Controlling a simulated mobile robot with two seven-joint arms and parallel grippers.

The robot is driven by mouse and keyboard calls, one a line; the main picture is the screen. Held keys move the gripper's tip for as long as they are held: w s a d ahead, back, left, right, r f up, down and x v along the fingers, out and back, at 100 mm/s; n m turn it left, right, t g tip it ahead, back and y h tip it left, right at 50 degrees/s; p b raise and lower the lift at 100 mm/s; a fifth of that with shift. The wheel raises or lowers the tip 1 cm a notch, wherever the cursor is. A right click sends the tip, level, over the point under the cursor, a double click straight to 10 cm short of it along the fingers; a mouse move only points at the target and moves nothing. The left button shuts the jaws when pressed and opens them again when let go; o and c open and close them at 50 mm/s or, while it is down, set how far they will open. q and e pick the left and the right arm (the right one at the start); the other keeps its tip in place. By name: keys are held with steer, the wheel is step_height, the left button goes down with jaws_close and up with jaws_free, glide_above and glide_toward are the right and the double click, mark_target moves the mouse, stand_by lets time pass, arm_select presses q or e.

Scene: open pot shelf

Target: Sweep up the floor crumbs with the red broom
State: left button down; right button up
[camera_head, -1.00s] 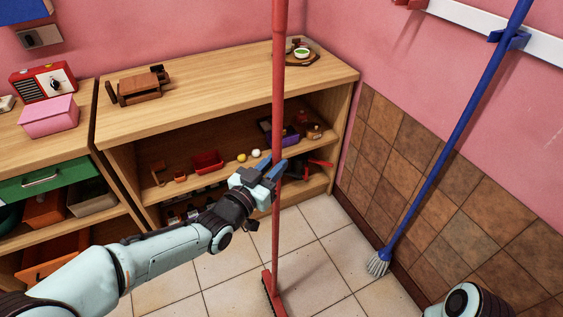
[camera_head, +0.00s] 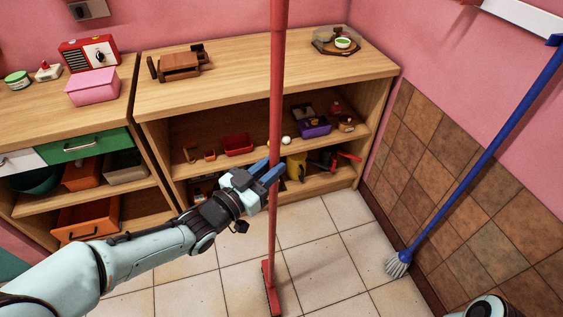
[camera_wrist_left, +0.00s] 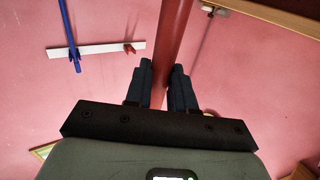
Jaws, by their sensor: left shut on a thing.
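The red broom (camera_head: 277,95) stands nearly upright in the middle of the head view, its top cut off by the picture edge. Its red head (camera_head: 271,290) is low, at the tiled floor; whether the bristles touch it I cannot tell. My left gripper (camera_head: 270,173) is shut around the handle at about shelf height. In the left wrist view the red handle (camera_wrist_left: 173,40) runs between the two dark fingers (camera_wrist_left: 163,78). I can make out no crumbs on the visible floor tiles (camera_head: 325,268). My right gripper is out of view.
A wooden shelf unit (camera_head: 225,95) with small items stands behind the broom. Left of it is a cabinet with a green drawer (camera_head: 90,145). A blue mop (camera_head: 470,165) leans at the right, by the brown-tiled wall (camera_head: 450,190). Floor between is clear.

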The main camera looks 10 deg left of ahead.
arm_select(q)
steer(key=s+a+p, duration=0.1)
steer(key=s+a, duration=0.3)
steer(key=a, duration=0.5)
steer(key=s+a+p, duration=0.1)
steer(key=s+a, duration=0.4)
steer(key=a, duration=0.5)
steer(key=s+a+p, duration=0.1)
steer(key=s+a, duration=0.3)
steer(key=a, duration=0.6)
steer(key=shift+s+p, duration=0.35)
stand_by(0.7)
steer(key=shift+a, duration=0.1)
